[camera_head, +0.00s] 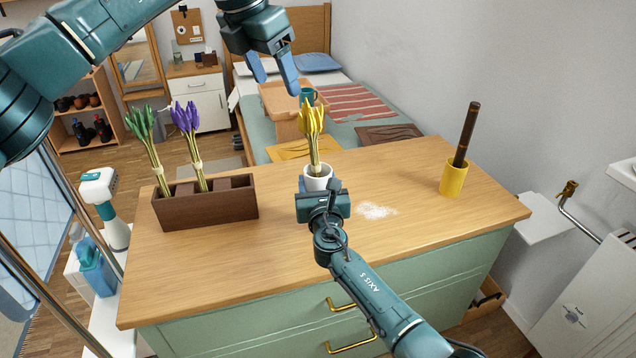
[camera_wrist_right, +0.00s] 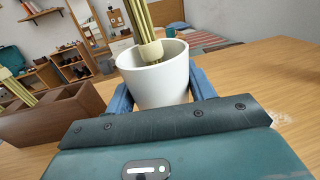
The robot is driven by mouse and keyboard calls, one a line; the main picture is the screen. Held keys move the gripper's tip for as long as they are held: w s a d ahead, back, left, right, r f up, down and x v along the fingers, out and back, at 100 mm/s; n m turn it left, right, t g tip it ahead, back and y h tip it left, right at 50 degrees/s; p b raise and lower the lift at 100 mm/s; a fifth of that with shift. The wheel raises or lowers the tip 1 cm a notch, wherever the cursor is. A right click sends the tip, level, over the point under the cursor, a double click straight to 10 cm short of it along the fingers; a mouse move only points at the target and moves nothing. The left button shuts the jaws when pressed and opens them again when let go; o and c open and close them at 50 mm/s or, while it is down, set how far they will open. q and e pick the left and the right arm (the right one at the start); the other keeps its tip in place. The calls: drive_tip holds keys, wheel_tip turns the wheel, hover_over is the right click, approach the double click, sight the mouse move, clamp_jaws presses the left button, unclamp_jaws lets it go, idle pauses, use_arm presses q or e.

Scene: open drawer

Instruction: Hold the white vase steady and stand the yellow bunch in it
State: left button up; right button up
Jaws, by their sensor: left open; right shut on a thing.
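The white vase (camera_head: 317,179) stands on the wooden dresser top, partly hidden by my right gripper (camera_head: 321,190). In the right wrist view the vase (camera_wrist_right: 158,85) sits between the fingers of my right gripper (camera_wrist_right: 160,92), which is shut on it. The yellow bunch (camera_head: 313,125) stands in the vase, nearly upright, with its stems (camera_wrist_right: 143,25) inside the rim and their lower ends hidden. My left gripper (camera_head: 272,77) is open and empty, above and to the left of the bunch, apart from it.
A dark wooden box (camera_head: 205,206) at the left holds a green bunch (camera_head: 145,135) and a purple bunch (camera_head: 187,125). A yellow cup (camera_head: 453,178) with a dark stick (camera_head: 467,135) stands at the right. White powder (camera_head: 376,210) lies right of the vase.

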use_arm(q)
drive_tip(key=v, duration=1.1)
drive_tip(key=shift+r, duration=0.2)
use_arm(e)
drive_tip(key=o, duration=1.3)
drive_tip(key=shift+c, duration=0.2)
use_arm(q)
drive_tip(key=shift+s, duration=0.1)
use_arm(e)
drive_tip(key=s+d, duration=0.1)
drive_tip(key=s, duration=1.1)
drive_tip(key=shift+d, duration=0.25)
